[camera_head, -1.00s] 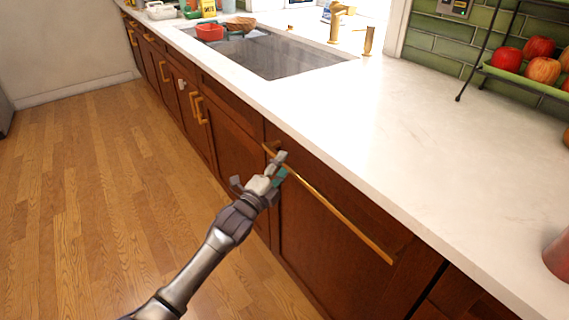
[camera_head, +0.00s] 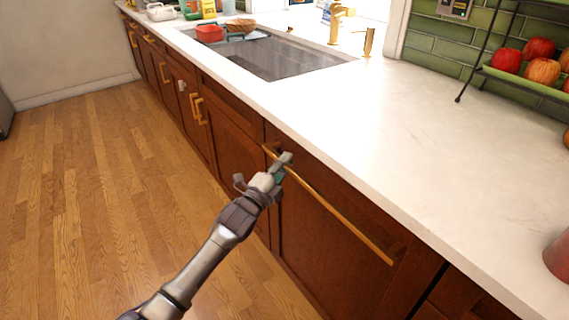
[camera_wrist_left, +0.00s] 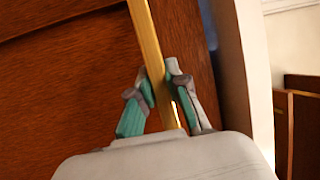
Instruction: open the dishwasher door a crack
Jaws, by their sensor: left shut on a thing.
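The dishwasher door (camera_head: 315,235) is a dark red-brown wooden panel under the counter, and it looks closed. A long brass bar handle (camera_head: 335,208) runs along its upper part. My left gripper (camera_head: 281,168) is at the handle's far left end, shut on it. In the left wrist view the handle (camera_wrist_left: 146,40) passes between the two teal-lined fingers of my left gripper (camera_wrist_left: 160,85), with a finger on each side. The part of the bar inside the grip is partly hidden in the head view. My right gripper is not in view.
The white countertop (camera_head: 400,130) overhangs the door. A sink (camera_head: 265,55) with a brass faucet (camera_head: 338,22) lies farther back. Cabinets with brass handles (camera_head: 198,110) continue left. The wooden floor (camera_head: 90,200) before the door is clear.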

